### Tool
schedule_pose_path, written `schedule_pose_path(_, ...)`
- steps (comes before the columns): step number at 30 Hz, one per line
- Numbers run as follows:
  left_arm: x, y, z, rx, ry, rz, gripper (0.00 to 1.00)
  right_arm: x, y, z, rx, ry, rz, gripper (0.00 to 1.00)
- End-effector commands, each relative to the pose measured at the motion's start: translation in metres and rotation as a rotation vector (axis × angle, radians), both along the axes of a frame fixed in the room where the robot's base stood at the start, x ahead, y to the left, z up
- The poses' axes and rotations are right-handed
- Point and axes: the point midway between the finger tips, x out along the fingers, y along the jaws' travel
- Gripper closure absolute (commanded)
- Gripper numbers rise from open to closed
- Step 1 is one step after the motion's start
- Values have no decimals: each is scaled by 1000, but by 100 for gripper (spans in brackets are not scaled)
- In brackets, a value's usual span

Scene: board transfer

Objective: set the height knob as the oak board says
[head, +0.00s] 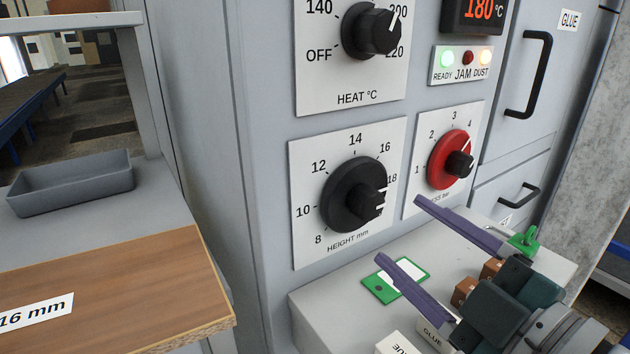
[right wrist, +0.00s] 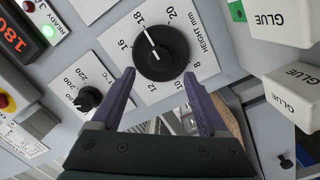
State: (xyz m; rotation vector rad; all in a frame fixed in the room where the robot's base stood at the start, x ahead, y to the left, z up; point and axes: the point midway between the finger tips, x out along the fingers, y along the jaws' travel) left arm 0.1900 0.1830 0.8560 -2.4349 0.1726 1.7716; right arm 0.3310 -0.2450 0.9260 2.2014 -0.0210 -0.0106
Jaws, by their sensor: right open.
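The height knob (head: 352,195) is a black round dial on a white plate marked from 8 upward in mm. In the right wrist view the knob (right wrist: 160,52) shows its white pointer line at about 18. A brown wooden board (head: 120,285) lies at the left in the head view, with a label (head: 32,313) reading 16 mm, its left end cut off. My right gripper (head: 399,229) is open and empty, its purple fingers pointing at the knob from the lower right. In the wrist view its fingertips (right wrist: 160,74) straddle the knob's lower side. My left gripper is not in view.
The heat knob (head: 371,31) is above and the red pressure knob (head: 450,159) is to the right. Below is a grey ledge (head: 320,306) with a green-edged card (head: 396,279) and GLUE blocks. A grey tray (head: 70,185) stands behind the board.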

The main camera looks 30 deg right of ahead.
Motion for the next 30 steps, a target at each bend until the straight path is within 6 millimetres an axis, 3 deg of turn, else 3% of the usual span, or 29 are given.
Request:
schedule_pose_path(3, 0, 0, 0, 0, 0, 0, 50, -22, 0, -1, 0, 4, -2, 22)
schedule_pose_path(9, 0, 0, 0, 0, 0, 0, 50, -39, 1, 0, 0, 0, 0, 22)
schedule_pose_path(25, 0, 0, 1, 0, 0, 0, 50, -40, 1, 1, 1, 1, -1, 22)
schedule_pose_path(30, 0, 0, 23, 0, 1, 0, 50, -33, -5, 17, 65, 70, -47, 22)
